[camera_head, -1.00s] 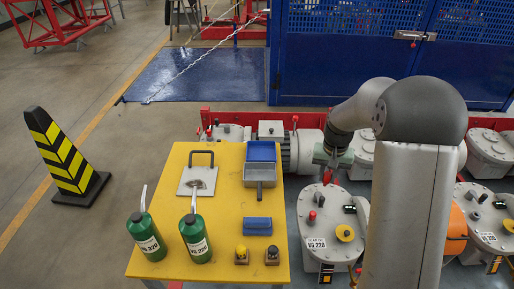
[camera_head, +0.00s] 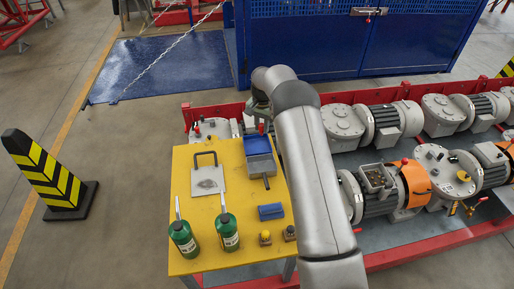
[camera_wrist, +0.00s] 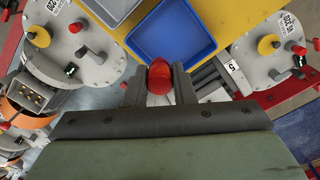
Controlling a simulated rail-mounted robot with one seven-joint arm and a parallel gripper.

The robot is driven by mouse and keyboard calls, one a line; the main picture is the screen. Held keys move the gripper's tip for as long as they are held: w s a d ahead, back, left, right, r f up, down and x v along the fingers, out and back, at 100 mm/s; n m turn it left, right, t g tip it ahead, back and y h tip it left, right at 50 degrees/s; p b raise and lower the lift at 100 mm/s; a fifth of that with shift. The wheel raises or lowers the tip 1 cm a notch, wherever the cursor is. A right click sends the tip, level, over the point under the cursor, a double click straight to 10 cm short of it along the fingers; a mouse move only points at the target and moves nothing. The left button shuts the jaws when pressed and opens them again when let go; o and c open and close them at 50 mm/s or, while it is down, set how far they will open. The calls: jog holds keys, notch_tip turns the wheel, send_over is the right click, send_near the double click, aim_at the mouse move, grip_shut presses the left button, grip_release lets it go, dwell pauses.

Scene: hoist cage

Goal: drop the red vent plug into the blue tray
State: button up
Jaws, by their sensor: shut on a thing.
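The red vent plug (camera_wrist: 160,77) is between the fingers of my gripper (camera_wrist: 160,88) in the wrist view, and my gripper is shut on it. The blue tray (camera_wrist: 172,58) lies just beyond the plug in that view, with an empty blue floor. In the head view the blue tray (camera_head: 257,146) sits at the far right edge of the yellow table. My gripper (camera_head: 256,118) is near the tray's far end there, partly hidden by my arm.
The yellow table (camera_head: 198,208) also holds a grey tray (camera_head: 261,166) beside the blue one, a plate with a handle (camera_head: 207,180), green bottles (camera_head: 183,240), a blue block (camera_head: 271,211) and small knobs (camera_head: 265,238). Grey pump units (camera_head: 343,125) stand right. A striped cone (camera_head: 50,178) stands left.

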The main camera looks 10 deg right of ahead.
jog(key=shift+f+b, duration=0.45)
jog(key=shift+f, duration=0.95)
jog(key=o, duration=1.1)
jog(key=shift+c, duration=0.2)
notch_tip(320, 180, up, 18)
jog(key=shift+f, duration=0.25)
